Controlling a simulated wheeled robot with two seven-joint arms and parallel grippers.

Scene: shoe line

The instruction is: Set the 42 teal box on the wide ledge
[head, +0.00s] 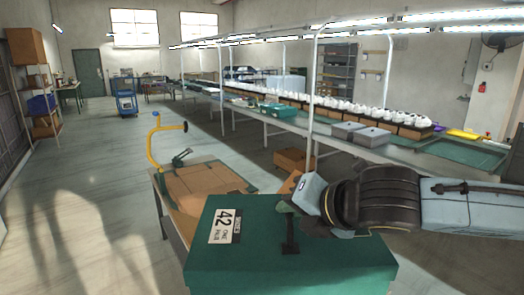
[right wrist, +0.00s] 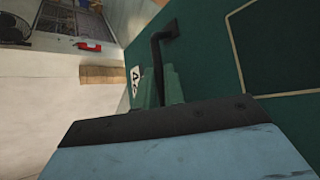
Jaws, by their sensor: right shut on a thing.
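The teal box (head: 300,262) with a white "42" label (head: 222,226) fills the lower middle of the head view, close to me. My right gripper (head: 289,232) reaches in from the right and is shut on the box at its upper face. What lies under the box is hidden. I cannot tell which surface is the wide ledge. My left gripper is not in view.
A worktable with a brown top (head: 205,180) and a yellow curved post (head: 153,143) stands just behind the box. A long bench carries white shoes (head: 345,105), grey boxes (head: 362,134) and a teal bin (head: 278,110). The floor at left (head: 90,180) is clear.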

